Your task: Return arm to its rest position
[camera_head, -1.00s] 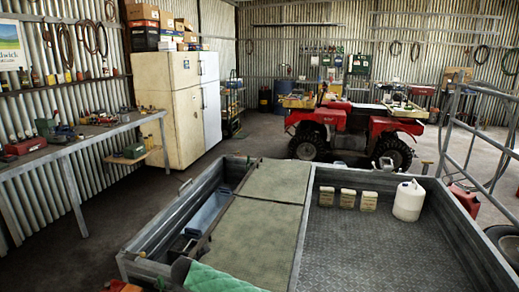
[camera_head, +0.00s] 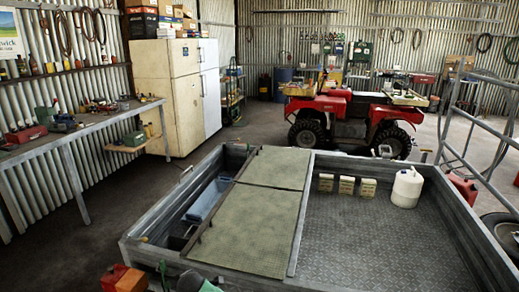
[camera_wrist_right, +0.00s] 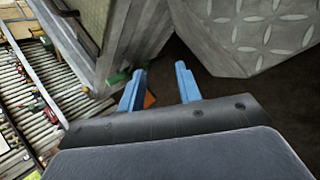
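My right gripper (camera_wrist_right: 160,70) shows in the right wrist view as two blue fingers standing apart, with nothing between them. It is open and hangs beside a grey wall of the trailer (camera_wrist_right: 140,35). An orange thing (camera_wrist_right: 149,100) and a small green thing (camera_wrist_right: 118,77) lie beyond the fingers, partly hidden. Neither of my grippers can be made out in the head view. My left gripper does not show in any view.
The open metal trailer (camera_head: 370,240) fills the front, with several small containers (camera_head: 347,186) and a white jug (camera_head: 407,187). A workbench (camera_head: 85,130) stands left, by a fridge (camera_head: 180,95). Red and dark green things (camera_head: 125,278) sit at the bottom edge.

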